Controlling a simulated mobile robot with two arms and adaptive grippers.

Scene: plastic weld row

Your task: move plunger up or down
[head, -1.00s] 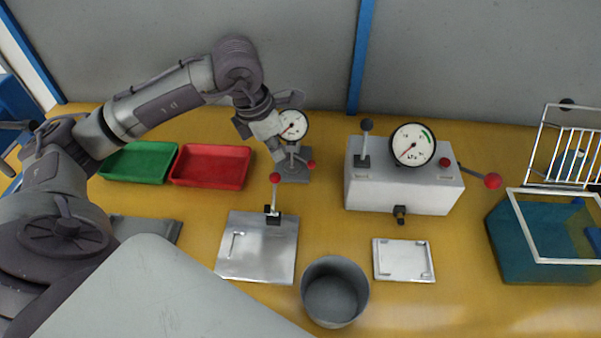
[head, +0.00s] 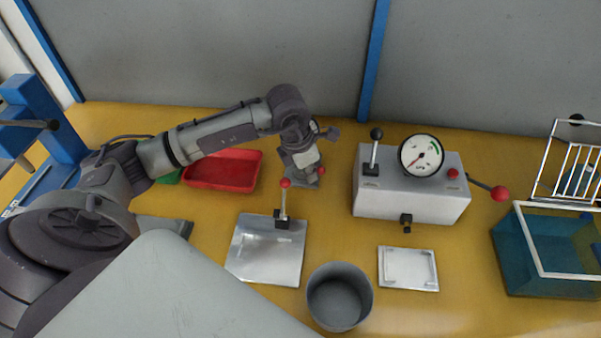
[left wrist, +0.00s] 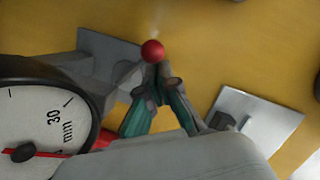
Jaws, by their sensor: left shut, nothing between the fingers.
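The dial gauge (left wrist: 45,110), with a white face marked in mm and a red needle, stands at the left of the left wrist view. In the head view the gripper (head: 306,172) is over the gauge stand. The plunger itself is not clear to me. My right gripper is not in view.
A metal plate (head: 255,262) with a red-knobbed lever (head: 284,205) stands in front of the gauge. A grey box (head: 420,205) with a dial and levers is to the right. A red tray (head: 222,180) is to the left, and a grey cup (head: 340,300) is near the front.

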